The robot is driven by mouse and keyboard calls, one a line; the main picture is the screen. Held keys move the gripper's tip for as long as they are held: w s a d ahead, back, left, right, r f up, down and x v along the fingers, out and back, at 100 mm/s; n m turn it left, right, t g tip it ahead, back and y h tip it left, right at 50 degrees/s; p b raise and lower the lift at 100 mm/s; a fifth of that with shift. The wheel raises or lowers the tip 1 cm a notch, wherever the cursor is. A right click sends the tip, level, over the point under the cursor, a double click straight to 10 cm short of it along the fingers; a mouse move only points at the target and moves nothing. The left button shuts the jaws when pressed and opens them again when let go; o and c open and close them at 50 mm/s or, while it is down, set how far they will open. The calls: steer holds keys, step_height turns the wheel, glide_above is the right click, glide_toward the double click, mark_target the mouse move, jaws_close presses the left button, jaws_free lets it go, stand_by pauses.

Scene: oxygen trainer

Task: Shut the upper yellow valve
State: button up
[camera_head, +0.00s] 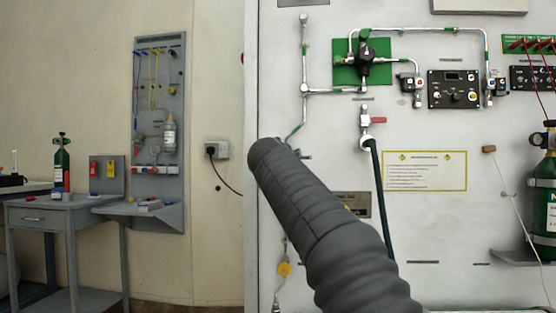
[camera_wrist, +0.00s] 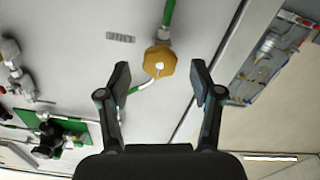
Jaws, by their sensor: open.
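A yellow valve knob (camera_wrist: 160,62) with a pale centre sits on the white panel in the wrist view, on a line of silver and green pipe. My gripper (camera_wrist: 160,72) is open, with one dark finger on each side of the knob and a gap on both sides. The fingers appear apart from the knob; the exact depth is hard to tell. In the head view, another yellow valve (camera_head: 284,269) shows low on the panel, left of my arm. My arm hides the pipe above it, and my gripper does not show there.
A green block with a black regulator (camera_head: 365,58) and silver pipes are on the upper panel. A red-handled valve with a dark green hose (camera_head: 376,165) hangs right of my arm. A grey desk (camera_head: 60,211) stands left. The panel's left edge is close to the valve line.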

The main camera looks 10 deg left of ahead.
steer(key=s, duration=0.9)
steer(key=shift+a, duration=0.2)
